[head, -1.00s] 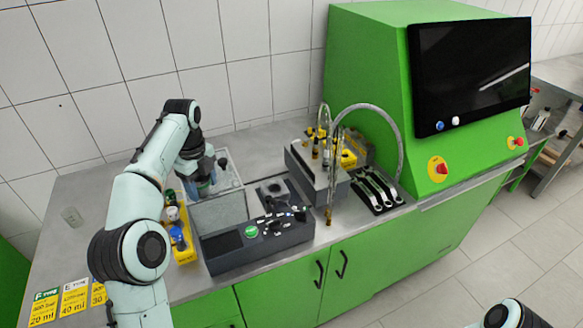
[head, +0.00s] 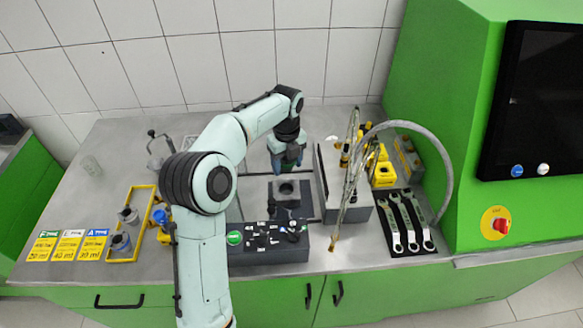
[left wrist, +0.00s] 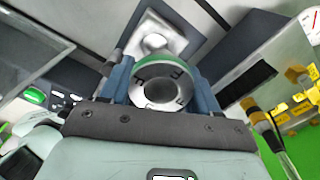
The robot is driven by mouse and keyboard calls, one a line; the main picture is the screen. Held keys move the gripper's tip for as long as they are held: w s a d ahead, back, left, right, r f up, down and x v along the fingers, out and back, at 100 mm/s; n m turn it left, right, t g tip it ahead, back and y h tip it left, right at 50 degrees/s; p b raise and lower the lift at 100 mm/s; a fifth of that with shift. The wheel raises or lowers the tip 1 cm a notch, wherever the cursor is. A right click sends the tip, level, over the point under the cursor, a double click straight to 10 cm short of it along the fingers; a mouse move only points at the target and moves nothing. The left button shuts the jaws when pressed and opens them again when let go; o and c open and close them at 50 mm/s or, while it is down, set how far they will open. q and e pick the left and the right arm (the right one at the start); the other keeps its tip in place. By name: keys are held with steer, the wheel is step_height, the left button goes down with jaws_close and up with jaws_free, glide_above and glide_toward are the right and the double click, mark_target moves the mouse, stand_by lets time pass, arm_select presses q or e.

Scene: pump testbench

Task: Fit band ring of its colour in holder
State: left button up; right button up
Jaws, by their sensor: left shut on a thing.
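My left gripper (head: 286,166) points down above a dark block with a round opening, which looks like the holder (head: 287,190). In the left wrist view, its two blue fingers (left wrist: 163,84) are shut around a grey metal ring with a green band, the band ring (left wrist: 160,92). Beyond the ring, a pale square plate with a round raised part (left wrist: 157,38) shows, partly hidden by the ring. The gap between ring and holder is hard to judge. The ring is hardly visible in the head view. My right gripper is not in view.
A dark control box (head: 268,243) stands in front of the holder. A grey block with curved pipes (head: 345,205) is close on the right, with wrenches on a black mat (head: 405,222) beyond. A yellow frame (head: 133,225) with small parts lies left, beside label cards (head: 67,246).

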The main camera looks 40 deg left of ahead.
arm_select(q)
steer(key=shift+s+d+f, duration=0.15)
steer(key=shift+s+f, duration=0.05)
steer(key=shift+f, duration=0.2)
steer(key=shift+s+d+f, duration=0.1)
steer(key=shift+s+f, duration=0.1)
steer(key=shift+f, duration=0.2)
steer(key=shift+s+d+f, duration=0.15)
steer(key=shift+s+f, duration=0.15)
steer(key=shift+f, duration=0.15)
steer(key=shift+s+f+b, duration=0.1)
steer(key=shift+f+b, duration=0.95)
steer(key=shift+f, duration=0.75)
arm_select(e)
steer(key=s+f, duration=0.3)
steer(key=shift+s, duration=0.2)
arm_select(q)
steer(key=shift+w, duration=0.2)
steer(key=shift+s, duration=0.15)
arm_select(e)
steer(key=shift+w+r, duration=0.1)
arm_select(q)
steer(key=shift+f, duration=0.1)
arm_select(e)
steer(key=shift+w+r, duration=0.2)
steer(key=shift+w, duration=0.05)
arm_select(q)
steer(key=shift+f, duration=0.2)
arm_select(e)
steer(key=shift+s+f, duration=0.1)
